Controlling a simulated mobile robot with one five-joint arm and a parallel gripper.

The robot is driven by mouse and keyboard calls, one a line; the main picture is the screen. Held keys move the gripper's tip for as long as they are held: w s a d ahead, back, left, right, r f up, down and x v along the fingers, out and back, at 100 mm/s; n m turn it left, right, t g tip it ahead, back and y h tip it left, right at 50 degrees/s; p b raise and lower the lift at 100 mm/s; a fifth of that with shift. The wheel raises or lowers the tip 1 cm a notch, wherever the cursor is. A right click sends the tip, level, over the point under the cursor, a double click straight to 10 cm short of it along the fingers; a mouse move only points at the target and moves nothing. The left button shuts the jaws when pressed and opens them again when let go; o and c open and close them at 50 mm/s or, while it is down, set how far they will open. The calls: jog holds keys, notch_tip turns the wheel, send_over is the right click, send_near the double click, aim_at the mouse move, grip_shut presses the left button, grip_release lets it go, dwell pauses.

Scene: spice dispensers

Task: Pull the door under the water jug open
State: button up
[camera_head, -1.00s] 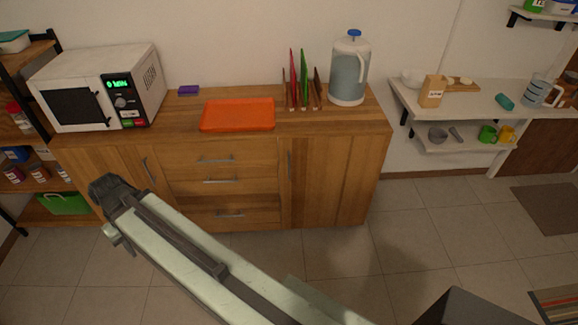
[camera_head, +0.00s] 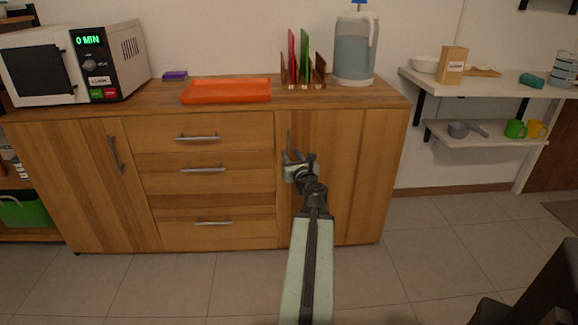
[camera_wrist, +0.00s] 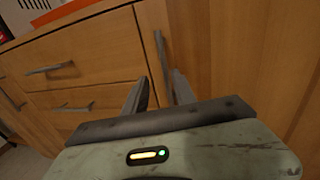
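The water jug (camera_head: 354,50), pale blue with a white handle, stands on the right end of the wooden cabinet. Below it is the right cabinet door (camera_head: 345,150), which looks closed. Its upright metal handle (camera_head: 289,138) is near the door's left edge, and my gripper hides its lower part. In the wrist view the handle (camera_wrist: 163,62) rises between and beyond my two fingers. My gripper (camera_head: 298,156) is in front of the door by the handle. In the wrist view my gripper (camera_wrist: 160,88) has its fingers apart, with a gap between them. I cannot tell whether they touch the handle.
Three drawers with metal handles (camera_head: 202,169) lie left of the door. An orange tray (camera_head: 227,91), a rack of boards and a microwave (camera_head: 70,65) are on top. The floor (camera_head: 440,255) before the cabinet is clear. A shelf (camera_head: 490,84) is at right.

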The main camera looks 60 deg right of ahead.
aim_at(288, 146)
jog(key=shift+m, duration=0.3)
jog(key=x, duration=0.7)
jog(key=shift+d, duration=0.45)
grip_shut()
jog(key=shift+a, duration=0.1)
dwell(0.5)
